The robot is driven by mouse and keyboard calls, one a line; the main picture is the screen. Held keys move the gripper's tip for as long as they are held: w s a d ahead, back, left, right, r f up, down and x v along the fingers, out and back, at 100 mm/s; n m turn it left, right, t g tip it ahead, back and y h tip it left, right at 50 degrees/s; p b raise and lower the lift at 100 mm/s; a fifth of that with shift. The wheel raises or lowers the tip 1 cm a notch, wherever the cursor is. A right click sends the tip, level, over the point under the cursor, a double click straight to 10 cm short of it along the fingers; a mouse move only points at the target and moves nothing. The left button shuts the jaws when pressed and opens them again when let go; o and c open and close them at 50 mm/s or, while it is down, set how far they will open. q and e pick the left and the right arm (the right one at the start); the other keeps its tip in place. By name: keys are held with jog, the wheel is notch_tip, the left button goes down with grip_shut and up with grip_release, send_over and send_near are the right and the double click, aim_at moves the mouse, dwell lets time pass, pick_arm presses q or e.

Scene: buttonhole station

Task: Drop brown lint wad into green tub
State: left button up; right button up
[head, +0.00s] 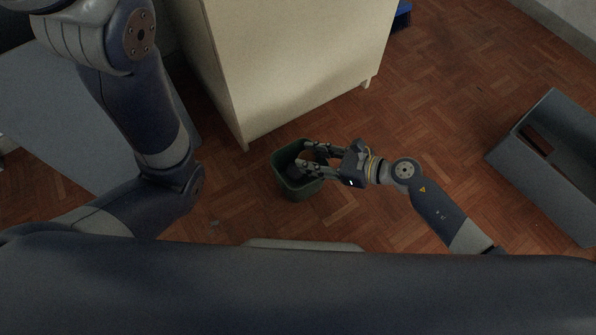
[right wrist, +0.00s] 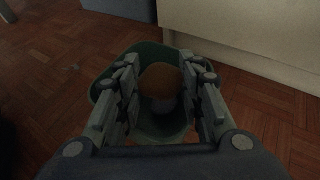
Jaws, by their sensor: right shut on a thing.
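The brown lint wad (right wrist: 161,80) sits between the fingers of my right gripper (right wrist: 163,90) in the right wrist view. The gripper is shut on it. Below the wad, the green tub (right wrist: 148,126) stands on the floor, its opening facing up. In the head view my right gripper (head: 309,158) reaches in from the right over the mouth of the green tub (head: 297,190). The wad is hard to make out there. My left arm shows at the left of the head view, but its gripper is out of view.
A cream cabinet (head: 290,60) stands just behind the tub. A grey open box (head: 550,165) lies on the floor at the right. A blue object (head: 402,17) shows behind the cabinet. The wooden floor (head: 455,110) between cabinet and box is clear.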

jog(key=o, duration=0.7)
jog(key=shift+s+d+r, duration=0.1)
jog(key=shift+d, duration=0.15)
jog(key=v, duration=1.1)
jog(key=shift+s+d+r, duration=0.1)
jog(key=shift+d, duration=0.05)
